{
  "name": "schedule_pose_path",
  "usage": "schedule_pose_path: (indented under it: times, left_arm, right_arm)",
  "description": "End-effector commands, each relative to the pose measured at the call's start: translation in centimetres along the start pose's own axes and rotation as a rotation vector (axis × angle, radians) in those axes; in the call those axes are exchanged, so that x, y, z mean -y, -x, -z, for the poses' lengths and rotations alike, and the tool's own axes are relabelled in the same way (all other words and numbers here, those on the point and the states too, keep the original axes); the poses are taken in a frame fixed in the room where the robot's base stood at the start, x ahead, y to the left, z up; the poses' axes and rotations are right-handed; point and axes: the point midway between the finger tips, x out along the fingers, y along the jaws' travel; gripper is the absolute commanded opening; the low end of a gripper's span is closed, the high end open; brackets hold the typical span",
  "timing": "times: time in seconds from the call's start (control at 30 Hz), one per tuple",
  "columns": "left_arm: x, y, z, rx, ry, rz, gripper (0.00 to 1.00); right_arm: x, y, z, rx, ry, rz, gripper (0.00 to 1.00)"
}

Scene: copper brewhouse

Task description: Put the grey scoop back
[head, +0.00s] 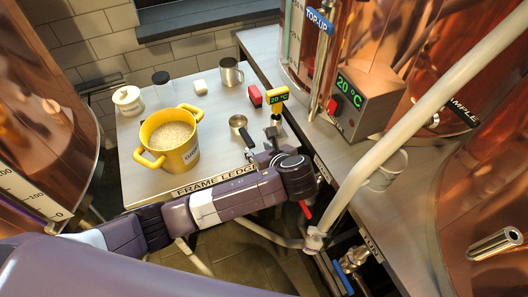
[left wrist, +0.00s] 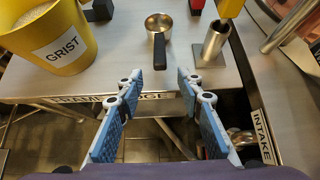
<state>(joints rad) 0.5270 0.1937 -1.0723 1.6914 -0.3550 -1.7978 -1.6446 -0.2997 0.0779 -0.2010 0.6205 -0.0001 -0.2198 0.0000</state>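The grey scoop (head: 238,122) lies on the steel ledge table, its round metal bowl away from me and its black handle pointing towards me. It also shows in the left wrist view (left wrist: 158,24), ahead of the fingers. My left gripper (head: 262,152) is at the table's front edge, close to the handle's end. In the left wrist view its two blue-padded fingers (left wrist: 157,84) are wide apart with nothing between them. The handle lies beyond the tips, roughly in line with the gap. My right gripper is not in view.
A yellow grist pot (head: 178,153) stands left of the scoop.

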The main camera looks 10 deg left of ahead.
Motion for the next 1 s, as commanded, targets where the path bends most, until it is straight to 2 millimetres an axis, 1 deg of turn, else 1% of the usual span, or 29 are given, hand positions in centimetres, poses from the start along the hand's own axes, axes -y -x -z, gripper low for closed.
schedule_pose_path:
  times: [0.03,0.1,0.2,0.3,0.4,0.6,0.67,0.73,0.77,0.87,0.9,0.97,1.0]
  left_arm:
    - [0.1,1.2,0.0,-0.001,0.0,0.004,0.34]
    - [0.1,2.6,0.0,0.0,0.001,0.004,0.34]
    - [0.1,4.0,0.0,0.0,0.001,0.003,0.34]
    - [0.1,5.0,0.0,0.0,0.0,0.001,0.34]
    - [0.1,5.5,0.0,0.0,0.0,0.001,0.34]
    - [0.0,5.6,0.0,0.001,0.0,0.0,0.34]
    - [0.0,5.3,0.2,-0.004,0.006,-0.001,0.34]
    - [0.1,4.3,1.1,-0.026,0.037,-0.003,0.34]
    - [0.1,3.6,1.8,-0.043,0.062,-0.005,0.34]
    - [-0.2,-0.3,5.9,-0.137,0.203,-0.018,0.34]
    - [-0.6,-2.3,8.4,-0.189,0.286,-0.032,0.34]
    - [-1.9,-5.4,12.9,-0.276,0.431,-0.064,0.34]
    - [-3.0,-7.3,16.1,-0.333,0.54,-0.093,0.34]
  right_arm:
    - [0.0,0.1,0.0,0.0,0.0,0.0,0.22]
    - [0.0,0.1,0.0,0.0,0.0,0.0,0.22]
    - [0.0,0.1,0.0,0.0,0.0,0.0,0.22]
    - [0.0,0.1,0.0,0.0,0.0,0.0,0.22]
    - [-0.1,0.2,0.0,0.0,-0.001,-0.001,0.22]
    - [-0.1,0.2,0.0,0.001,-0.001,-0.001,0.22]
    - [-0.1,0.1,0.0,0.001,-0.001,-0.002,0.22]
    - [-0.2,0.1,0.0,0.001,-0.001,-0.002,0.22]
    - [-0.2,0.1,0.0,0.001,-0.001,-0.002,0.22]
    - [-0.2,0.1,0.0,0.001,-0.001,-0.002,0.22]
    - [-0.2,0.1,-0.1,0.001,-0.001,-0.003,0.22]
    - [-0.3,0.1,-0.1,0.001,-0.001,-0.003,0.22]
    - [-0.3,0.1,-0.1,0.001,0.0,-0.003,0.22]
